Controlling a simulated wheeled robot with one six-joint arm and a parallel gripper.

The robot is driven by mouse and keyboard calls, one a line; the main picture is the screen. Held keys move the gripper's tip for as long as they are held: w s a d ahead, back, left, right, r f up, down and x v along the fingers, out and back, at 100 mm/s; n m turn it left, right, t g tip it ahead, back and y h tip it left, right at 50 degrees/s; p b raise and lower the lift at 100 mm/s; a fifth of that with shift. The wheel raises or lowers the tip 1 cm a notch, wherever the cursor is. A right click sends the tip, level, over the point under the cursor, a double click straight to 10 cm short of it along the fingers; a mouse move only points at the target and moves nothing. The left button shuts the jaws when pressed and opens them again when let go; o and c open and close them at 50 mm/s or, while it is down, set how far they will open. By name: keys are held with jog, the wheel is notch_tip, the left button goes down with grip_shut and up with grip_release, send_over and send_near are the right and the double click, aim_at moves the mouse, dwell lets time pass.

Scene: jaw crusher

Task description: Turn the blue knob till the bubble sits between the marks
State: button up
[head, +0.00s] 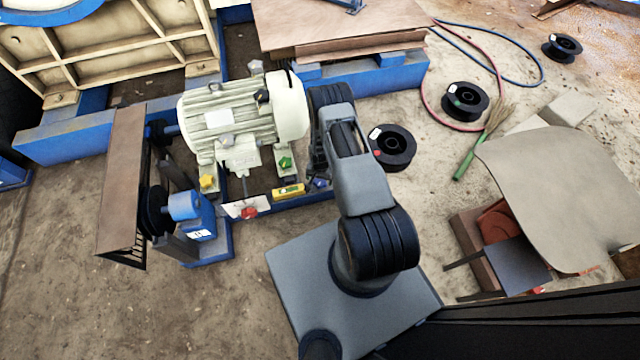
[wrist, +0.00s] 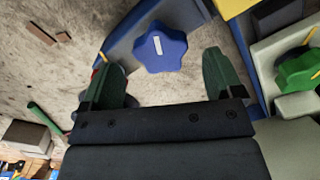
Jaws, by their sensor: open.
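The blue knob (wrist: 160,47), lobed with a white mark on top, sits on a blue frame in the wrist view. My gripper (wrist: 163,64) is open, its two green fingers apart on either side of the knob's near edge, with nothing held. In the head view the blue knob (head: 319,183) is small, beside my arm, which hides most of the gripper. The yellow spirit level (head: 288,191) lies left of the knob. Its bubble and marks are too small to read.
A green knob (wrist: 298,70) is close on the right in the wrist view. A yellow knob (head: 207,181) and a red knob (head: 249,212) stand around the pale motor (head: 240,115). A black spool (head: 392,147) lies right of my arm.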

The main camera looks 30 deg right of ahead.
aim_at(320, 182)
jog(key=shift+f+b, duration=0.5)
jog(key=shift+f, duration=1.3)
jog(key=shift+c, duration=0.5)
jog(key=c, duration=0.8)
jog(key=shift+m, duration=0.3)
